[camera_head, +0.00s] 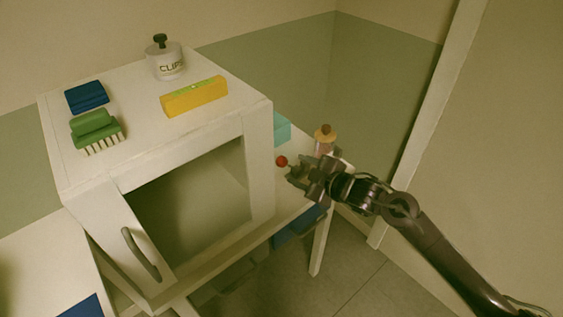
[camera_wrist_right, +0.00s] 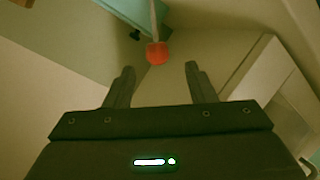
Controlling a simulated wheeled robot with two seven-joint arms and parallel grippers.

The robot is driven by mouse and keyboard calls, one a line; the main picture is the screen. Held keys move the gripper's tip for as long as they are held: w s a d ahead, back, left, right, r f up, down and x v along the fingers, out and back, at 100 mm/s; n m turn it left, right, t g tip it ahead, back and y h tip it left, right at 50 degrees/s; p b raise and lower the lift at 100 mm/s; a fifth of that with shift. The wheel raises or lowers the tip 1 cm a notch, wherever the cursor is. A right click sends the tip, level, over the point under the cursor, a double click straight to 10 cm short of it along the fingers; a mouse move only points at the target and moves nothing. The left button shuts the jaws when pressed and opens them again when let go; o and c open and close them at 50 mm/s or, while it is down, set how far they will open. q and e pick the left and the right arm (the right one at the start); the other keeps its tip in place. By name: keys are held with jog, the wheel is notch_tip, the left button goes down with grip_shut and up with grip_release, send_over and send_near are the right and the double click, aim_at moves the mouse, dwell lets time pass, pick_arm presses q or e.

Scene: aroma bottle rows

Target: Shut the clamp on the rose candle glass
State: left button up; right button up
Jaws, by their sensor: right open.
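A pinkish glass (camera_head: 323,148) with an orange-brown top stands on the white surface behind my right gripper; it looks like the rose candle glass, but its lower part is hidden. My right gripper (camera_head: 297,177) is open, in front of and to the left of this glass. In the right wrist view its two fingers (camera_wrist_right: 160,70) are apart with nothing held between them. A small red ball (camera_head: 281,161) is close to the fingertips. In the wrist view a red-orange knob (camera_wrist_right: 156,53) on a pale rod shows just beyond the fingertips. My left gripper is not in view.
A white cabinet (camera_head: 258,185) with an open front stands left of my right gripper. On top are a green brush (camera_head: 92,125), a blue block (camera_head: 87,96), a yellow box (camera_head: 194,96) and a white jar (camera_head: 166,64). A teal box (camera_head: 282,128) stands behind the red ball.

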aim_at(285, 163)
jog(key=shift+w+a+r, duration=0.1)
jog(key=shift+w+r, duration=0.1)
jog(key=shift+w, duration=0.05)
jog(key=shift+n, duration=0.3)
jog(key=p+x, duration=0.1)
jog(key=x, duration=0.6)
jog(key=shift+w+a, duration=0.15)
jog(key=shift+a, duration=0.05)
grip_shut()
